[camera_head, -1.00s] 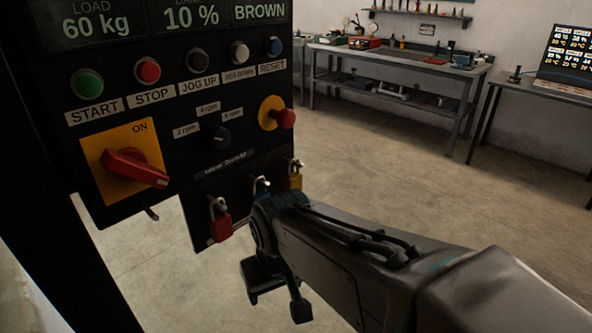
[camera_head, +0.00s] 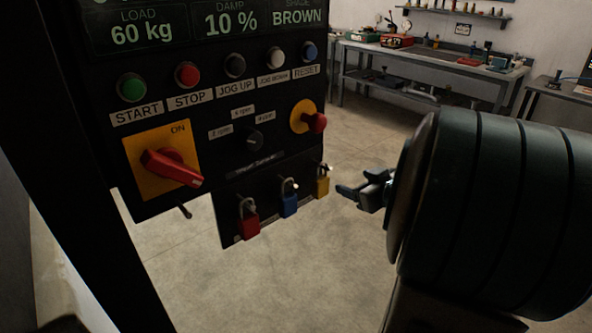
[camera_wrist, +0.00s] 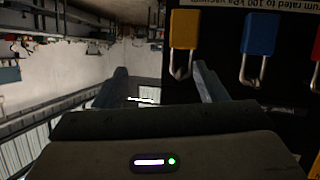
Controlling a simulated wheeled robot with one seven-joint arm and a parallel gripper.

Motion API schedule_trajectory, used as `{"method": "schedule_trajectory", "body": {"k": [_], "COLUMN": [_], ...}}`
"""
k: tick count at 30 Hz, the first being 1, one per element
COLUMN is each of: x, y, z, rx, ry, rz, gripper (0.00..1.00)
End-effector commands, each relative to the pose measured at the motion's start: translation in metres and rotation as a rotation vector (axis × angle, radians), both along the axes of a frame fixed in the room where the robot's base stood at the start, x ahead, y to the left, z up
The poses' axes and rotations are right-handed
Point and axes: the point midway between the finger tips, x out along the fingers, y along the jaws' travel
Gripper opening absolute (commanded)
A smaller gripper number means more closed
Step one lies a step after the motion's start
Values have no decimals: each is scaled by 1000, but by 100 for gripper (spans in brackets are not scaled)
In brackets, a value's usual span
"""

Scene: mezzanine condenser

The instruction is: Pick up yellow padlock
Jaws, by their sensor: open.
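The yellow padlock (camera_head: 322,187) hangs by its shackle at the right end of a row on the lower black plate of the control panel. It also shows in the wrist view (camera_wrist: 184,29), upside down, near the top and close to the right finger. My gripper (camera_head: 347,196) is open and empty, just right of the yellow padlock in the head view, apart from it. In the wrist view the gripper's two fingers (camera_wrist: 162,82) stand wide apart. A blue padlock (camera_head: 288,205) and a red padlock (camera_head: 250,227) hang to its left.
The control panel (camera_head: 240,200) carries buttons, a red rotary switch (camera_head: 172,168) and a red-yellow stop knob (camera_head: 316,123) above the padlocks. A workbench (camera_head: 430,62) with tools stands at the back. The floor between is clear.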

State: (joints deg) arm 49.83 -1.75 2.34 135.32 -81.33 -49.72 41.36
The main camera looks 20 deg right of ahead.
Motion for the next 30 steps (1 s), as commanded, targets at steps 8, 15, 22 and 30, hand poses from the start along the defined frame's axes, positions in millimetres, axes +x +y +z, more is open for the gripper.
{"method": "schedule_trajectory", "body": {"k": [8,15,22,30], "x": [-26,1,37,57], "y": [6,19,32,37], "z": [-8,-21,-35,-40], "rx": [138,151,149,147], "ry": [11,13,13,12], "rz": [164,185,183,181], "gripper": [65,65,65,65]}}
